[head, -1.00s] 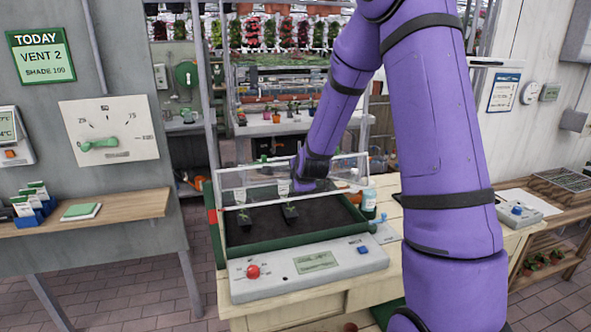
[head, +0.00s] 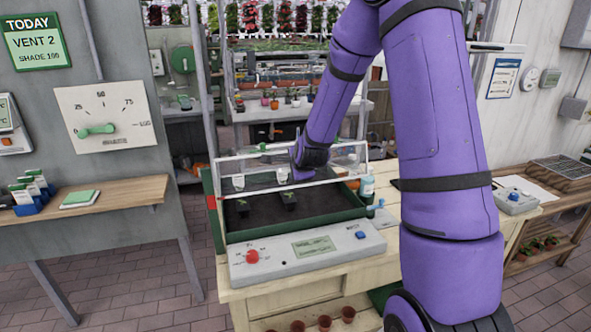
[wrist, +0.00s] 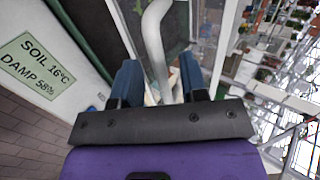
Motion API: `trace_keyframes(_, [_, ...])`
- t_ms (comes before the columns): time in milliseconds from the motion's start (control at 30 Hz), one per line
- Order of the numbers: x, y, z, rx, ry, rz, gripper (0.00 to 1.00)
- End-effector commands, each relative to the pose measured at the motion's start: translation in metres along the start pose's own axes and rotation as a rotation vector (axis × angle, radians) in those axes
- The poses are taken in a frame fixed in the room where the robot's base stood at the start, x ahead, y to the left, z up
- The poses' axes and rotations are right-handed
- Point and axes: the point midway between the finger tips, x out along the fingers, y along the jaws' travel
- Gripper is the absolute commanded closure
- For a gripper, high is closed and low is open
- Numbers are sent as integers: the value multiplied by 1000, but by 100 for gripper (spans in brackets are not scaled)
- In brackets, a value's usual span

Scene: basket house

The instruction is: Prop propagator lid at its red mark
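The propagator (head: 228,238) is a dark green tray of soil with a white control panel (head: 285,263) in front. Its clear lid (head: 262,191) with a pale frame stands raised and tilted above the tray. A red mark (head: 211,202) shows at the tray's left side. My gripper (head: 305,178) is at the lid, right of its middle, partly hidden by my wrist. In the wrist view, the blue fingers of my gripper (wrist: 162,75) stand apart on both sides of a pale curved bar (wrist: 154,40). I cannot tell whether they press on it.
A bottle (head: 367,188) and a blue tap (head: 376,206) are at the tray's right. The panel has a red knob (head: 252,256). A shelf (head: 100,203) is at the left, a side bench (head: 548,190) at the right.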

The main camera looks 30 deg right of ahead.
Motion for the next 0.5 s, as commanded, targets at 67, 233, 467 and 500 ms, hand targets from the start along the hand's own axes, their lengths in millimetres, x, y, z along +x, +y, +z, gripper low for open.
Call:
trace_keyframes(67, [-6,-1,0,0,0,-2,60])
trace_keyframes(233, [-29,-1,-1,1,1,-3,60])
trace_keyframes(467, [-66,-1,0,0,1,-3,60])
trace_keyframes(500, [-72,-1,0,0,0,-3,60])
